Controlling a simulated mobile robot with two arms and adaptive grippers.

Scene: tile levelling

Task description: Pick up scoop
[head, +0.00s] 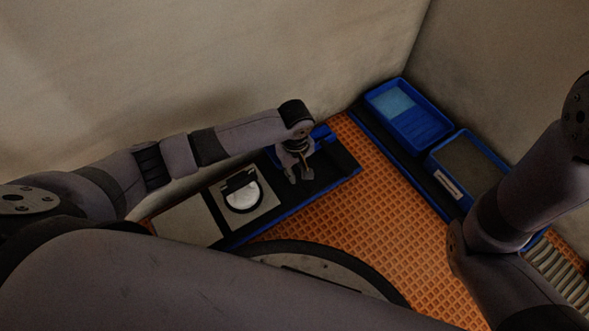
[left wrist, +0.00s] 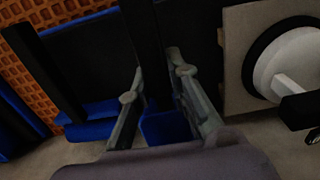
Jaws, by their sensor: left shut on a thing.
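My left gripper (head: 300,176) points down over the right end of the dark, blue-edged tray (head: 338,168). In the left wrist view its two fingers (left wrist: 155,62) stand on either side of a long dark bar (left wrist: 145,38), which appears to be the scoop's handle. The gripper is shut on it. A blue piece (left wrist: 165,128) shows between the finger bases; I cannot tell whether it belongs to the scoop. The scoop's full shape is hidden by the fingers and dark shadow. My right gripper is out of view; only its arm shows at the right.
Beside the gripper, a tile holds a white disc (head: 242,197) with a black handle, also in the left wrist view (left wrist: 290,62). A blank tile (head: 187,222) lies to its left. Two blue bins (head: 441,122) (head: 433,165) stand along the right wall. Orange grid flooring (head: 370,225) lies between.

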